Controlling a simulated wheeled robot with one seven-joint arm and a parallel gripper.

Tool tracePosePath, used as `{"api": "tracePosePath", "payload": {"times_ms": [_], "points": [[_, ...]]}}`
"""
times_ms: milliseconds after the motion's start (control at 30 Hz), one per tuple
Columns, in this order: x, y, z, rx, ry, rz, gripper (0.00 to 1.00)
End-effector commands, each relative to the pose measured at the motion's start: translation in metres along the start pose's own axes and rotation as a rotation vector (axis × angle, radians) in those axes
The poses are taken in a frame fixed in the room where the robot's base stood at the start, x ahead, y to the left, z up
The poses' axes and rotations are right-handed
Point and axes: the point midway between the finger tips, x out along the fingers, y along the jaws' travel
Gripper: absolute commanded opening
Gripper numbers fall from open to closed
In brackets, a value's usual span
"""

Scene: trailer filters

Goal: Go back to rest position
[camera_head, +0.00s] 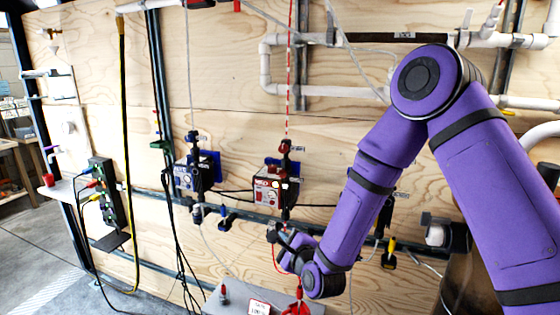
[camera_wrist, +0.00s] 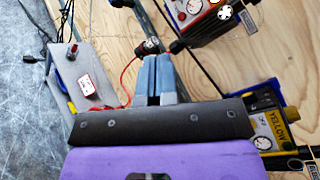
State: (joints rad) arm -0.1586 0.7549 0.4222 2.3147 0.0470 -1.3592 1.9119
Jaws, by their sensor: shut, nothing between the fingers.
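My gripper (camera_head: 278,233) is at the end of my bent purple arm, low in front of the plywood wall. In the wrist view, its two grey fingers (camera_wrist: 154,78) are together with nothing between them. The red filter unit (camera_head: 272,189) on the wall is just above the gripper in the head view. It also shows at the top of the wrist view (camera_wrist: 195,12). A blue filter unit (camera_head: 190,176) is to its left. A unit with a yellow label (camera_wrist: 270,125) is at the right of the wrist view. Part of the wall is hidden behind my arm.
A grey shelf (camera_head: 232,297) with a labelled card and a red-handled part (camera_head: 298,308) lies below the gripper. White pipes (camera_head: 270,66) run along the upper wall. Hoses and cables hang down the wall. Open floor (camera_head: 35,240) is at the left.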

Motion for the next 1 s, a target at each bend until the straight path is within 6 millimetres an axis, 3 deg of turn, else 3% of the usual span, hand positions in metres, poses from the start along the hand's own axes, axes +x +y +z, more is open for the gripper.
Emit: {"api": "tracePosePath", "payload": {"times_ms": [367,567,767,1000], "points": [[-0.006,-0.039,0.004,-0.224,0.035,0.078,0.0],[-0.021,-0.078,0.007,-0.443,0.073,0.16,0.0],[-0.052,-0.126,0.008,-0.715,0.122,0.279,0.0],[-0.105,-0.177,0.008,-1.003,0.171,0.443,0.0]]}}
